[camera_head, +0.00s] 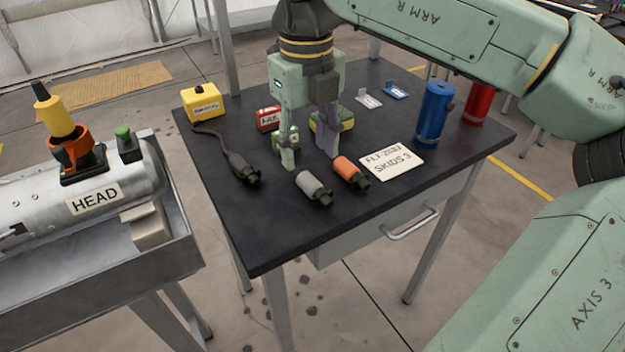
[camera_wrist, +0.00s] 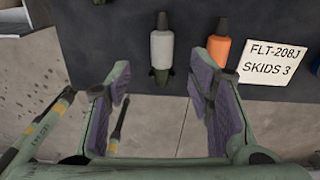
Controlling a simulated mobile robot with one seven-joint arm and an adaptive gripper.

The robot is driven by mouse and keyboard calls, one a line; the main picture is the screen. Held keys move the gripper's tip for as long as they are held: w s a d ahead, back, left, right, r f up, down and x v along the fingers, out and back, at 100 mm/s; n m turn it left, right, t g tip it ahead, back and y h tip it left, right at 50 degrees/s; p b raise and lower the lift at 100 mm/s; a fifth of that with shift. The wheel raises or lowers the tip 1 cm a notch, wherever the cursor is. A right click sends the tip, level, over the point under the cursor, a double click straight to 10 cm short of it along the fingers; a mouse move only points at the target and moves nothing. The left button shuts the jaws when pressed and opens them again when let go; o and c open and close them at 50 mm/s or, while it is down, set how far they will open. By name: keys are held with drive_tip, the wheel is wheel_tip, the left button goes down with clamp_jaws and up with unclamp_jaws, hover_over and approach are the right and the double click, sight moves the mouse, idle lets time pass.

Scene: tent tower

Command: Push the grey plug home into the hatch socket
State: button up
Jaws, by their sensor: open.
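The grey plug (camera_head: 311,186), a light grey cylinder with a dark green end, lies on its side on the black table. It also shows in the wrist view (camera_wrist: 162,47), ahead of the space between my fingers. My gripper (camera_head: 309,158) points down over the table behind the plug; its fingers are apart with nothing between them. In the wrist view my gripper (camera_wrist: 160,85) is open too. A silver cylinder labelled HEAD (camera_head: 95,195) lies in a grey trough at left, with an orange and yellow fitting (camera_head: 68,140) on top. I cannot tell which part is the hatch socket.
An orange plug (camera_head: 348,171) lies close right of the grey one. A dark corded plug (camera_head: 240,168) lies to the left. A label card (camera_head: 392,161), yellow box (camera_head: 202,102), blue cylinder (camera_head: 434,112) and red cylinder (camera_head: 477,103) are also there. The table's front left is clear.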

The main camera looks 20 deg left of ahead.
sight(309, 178)
drive_tip(key=shift+w+f+p, duration=0.2)
drive_tip(key=shift+f+p, duration=0.6)
drive_tip(key=shift+f, duration=2.75)
drive_tip(key=shift+c, duration=0.5)
clamp_jaws()
